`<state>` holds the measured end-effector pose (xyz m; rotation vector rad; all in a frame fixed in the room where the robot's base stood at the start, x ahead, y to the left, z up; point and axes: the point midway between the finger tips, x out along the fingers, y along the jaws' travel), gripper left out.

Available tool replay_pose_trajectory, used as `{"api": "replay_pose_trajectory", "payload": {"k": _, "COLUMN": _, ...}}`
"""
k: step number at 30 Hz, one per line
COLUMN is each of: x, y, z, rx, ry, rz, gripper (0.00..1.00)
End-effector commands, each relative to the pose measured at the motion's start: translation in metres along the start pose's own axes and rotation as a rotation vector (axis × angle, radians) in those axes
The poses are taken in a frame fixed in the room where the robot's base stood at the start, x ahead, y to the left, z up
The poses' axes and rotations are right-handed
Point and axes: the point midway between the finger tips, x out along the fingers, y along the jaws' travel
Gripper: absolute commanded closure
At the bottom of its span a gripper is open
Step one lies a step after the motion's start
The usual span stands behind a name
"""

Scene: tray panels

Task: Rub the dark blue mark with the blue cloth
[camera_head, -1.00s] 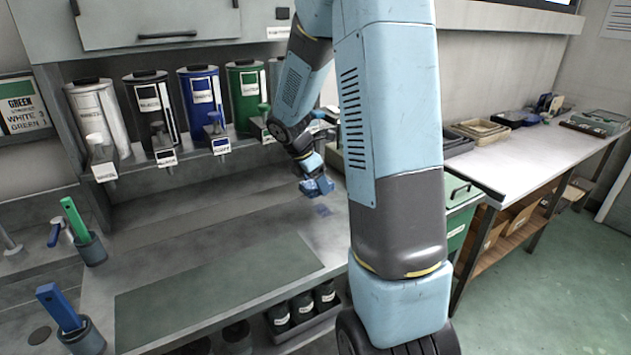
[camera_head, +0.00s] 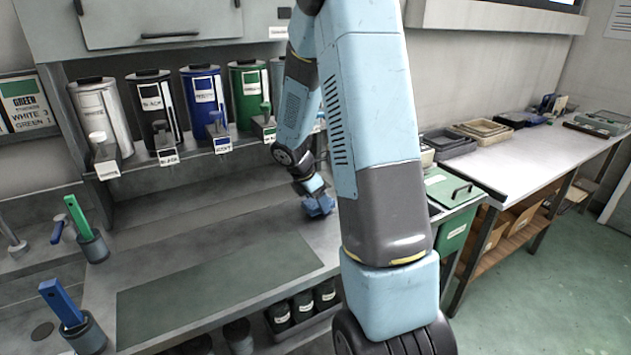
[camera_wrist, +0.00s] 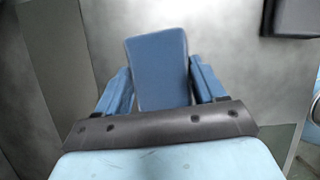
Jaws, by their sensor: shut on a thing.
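The blue cloth (camera_wrist: 158,66) is a folded block held between the two blue fingers of my gripper (camera_wrist: 161,84) in the wrist view.
Paint canisters with dispensers, including a blue one (camera_head: 205,95), line the shelf behind. Cups with a green tool (camera_head: 77,217) and a blue tool (camera_head: 61,303) stand at left. The dark green panel (camera_head: 215,290) is clear. A green bin (camera_head: 455,190) stands at right.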

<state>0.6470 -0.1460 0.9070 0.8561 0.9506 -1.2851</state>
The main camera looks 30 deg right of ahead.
Motion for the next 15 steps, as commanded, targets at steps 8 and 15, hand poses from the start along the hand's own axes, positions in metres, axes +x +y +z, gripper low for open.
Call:
{"api": "replay_pose_trajectory", "payload": {"k": 8, "x": 0.015, "y": -0.002, "z": 0.011, "rx": 0.003, "ry": 0.001, "rz": -0.003, "gripper": 0.55}}
{"api": "replay_pose_trajectory", "payload": {"k": 15, "x": 0.024, "y": -0.004, "z": 0.025, "rx": 0.004, "ry": 0.000, "rz": -0.001, "gripper": 0.55}}
